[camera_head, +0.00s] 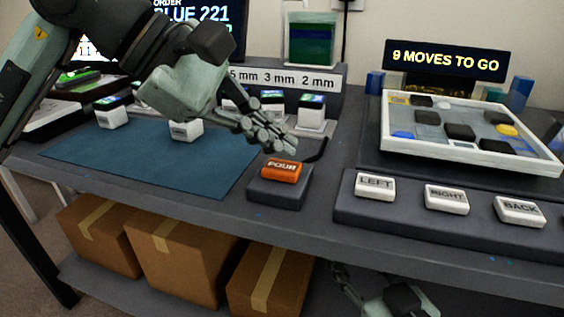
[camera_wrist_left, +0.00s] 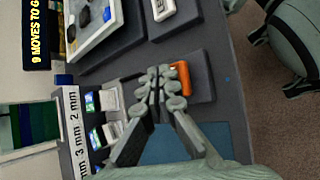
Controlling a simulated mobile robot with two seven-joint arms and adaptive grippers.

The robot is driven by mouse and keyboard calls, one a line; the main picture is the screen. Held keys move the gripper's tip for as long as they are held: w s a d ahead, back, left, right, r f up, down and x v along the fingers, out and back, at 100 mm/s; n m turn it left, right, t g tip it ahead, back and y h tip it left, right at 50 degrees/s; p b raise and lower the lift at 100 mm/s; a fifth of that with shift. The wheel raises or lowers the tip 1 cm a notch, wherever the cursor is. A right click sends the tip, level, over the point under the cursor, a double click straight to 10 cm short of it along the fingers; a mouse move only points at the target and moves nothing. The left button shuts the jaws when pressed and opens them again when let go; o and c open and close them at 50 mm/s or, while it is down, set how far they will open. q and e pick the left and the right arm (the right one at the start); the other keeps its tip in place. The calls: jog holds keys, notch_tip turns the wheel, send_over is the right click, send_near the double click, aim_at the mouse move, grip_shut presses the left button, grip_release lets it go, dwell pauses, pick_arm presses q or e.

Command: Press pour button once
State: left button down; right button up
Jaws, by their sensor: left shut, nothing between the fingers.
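The orange POUR button (camera_head: 281,171) sits on a small dark grey base (camera_head: 266,193) near the front edge of the table. My left gripper (camera_head: 287,146) is shut and empty, just above and behind the button in the head view. In the left wrist view the shut fingers (camera_wrist_left: 165,82) overlap part of the orange button (camera_wrist_left: 184,76); I cannot tell whether they touch it. My right gripper (camera_head: 347,282) shows partly at the bottom of the head view, low in front of the table, too dark to read.
A blue mat (camera_head: 150,160) lies left of the button. Right are white LEFT (camera_head: 375,186), RIGHT (camera_head: 446,199) and BACK (camera_head: 520,211) buttons and a white-rimmed tray (camera_head: 470,151). A screen (camera_head: 447,61) reads "9 MOVES TO GO". Cardboard boxes (camera_head: 175,262) stand below.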

aim_at(276, 168)
pick_arm(q)
jog(key=shift+r+p, duration=1.5)
jog(key=shift+r, duration=1.05)
jog(key=shift+f, duration=0.1)
